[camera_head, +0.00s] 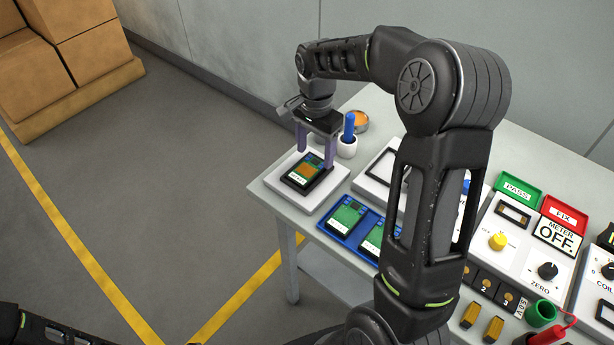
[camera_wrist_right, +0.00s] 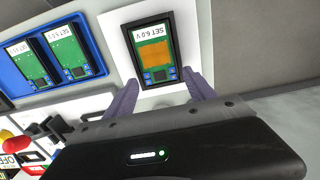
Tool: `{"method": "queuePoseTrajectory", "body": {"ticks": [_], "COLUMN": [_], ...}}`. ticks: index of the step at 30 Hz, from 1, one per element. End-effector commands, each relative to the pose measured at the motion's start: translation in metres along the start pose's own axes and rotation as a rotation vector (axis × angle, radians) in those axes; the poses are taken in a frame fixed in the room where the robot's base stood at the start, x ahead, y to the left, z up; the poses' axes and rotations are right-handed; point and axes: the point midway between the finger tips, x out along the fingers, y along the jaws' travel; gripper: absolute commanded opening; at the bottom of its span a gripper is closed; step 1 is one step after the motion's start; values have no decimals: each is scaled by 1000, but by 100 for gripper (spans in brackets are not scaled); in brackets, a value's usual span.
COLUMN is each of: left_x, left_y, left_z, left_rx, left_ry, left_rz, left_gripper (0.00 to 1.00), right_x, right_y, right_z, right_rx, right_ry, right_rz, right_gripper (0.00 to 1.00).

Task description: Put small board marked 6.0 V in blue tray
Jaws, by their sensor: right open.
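A small green board (camera_wrist_right: 154,52) with an orange patch reads SET 6.0 V in the right wrist view. It sits in a dark frame on a white block, and also shows at the table's left corner in the head view (camera_head: 307,170). My right gripper (camera_head: 316,150) is open, its fingers pointing down near the board's far edge. In the wrist view its fingertips (camera_wrist_right: 160,92) are spread either side of that edge, with nothing held. The blue tray (camera_wrist_right: 88,33) lies beside the block and holds at least two green boards. My left gripper is out of view.
A white cup with a blue item (camera_head: 348,146) and a round orange-topped tin (camera_head: 360,121) stand behind the gripper. PASS (camera_head: 518,188) and FIX (camera_head: 564,214) trays and a meter panel (camera_head: 500,242) are on the right. My right arm hides part of the table.

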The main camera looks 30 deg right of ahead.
Motion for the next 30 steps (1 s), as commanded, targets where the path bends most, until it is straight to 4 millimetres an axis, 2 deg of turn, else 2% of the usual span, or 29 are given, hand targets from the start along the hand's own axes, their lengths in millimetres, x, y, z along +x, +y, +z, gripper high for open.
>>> {"method": "queuePoseTrajectory", "body": {"ticks": [3,30], "left_x": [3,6], "left_y": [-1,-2], "left_z": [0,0], "left_rx": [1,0], "left_ry": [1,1], "left_rz": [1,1], "left_gripper": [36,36], "right_x": [5,11], "right_y": [0,0], "right_z": [0,0], "right_rx": [0,0], "right_ry": [0,0], "right_rz": [0,0], "right_gripper": [64,64]}}
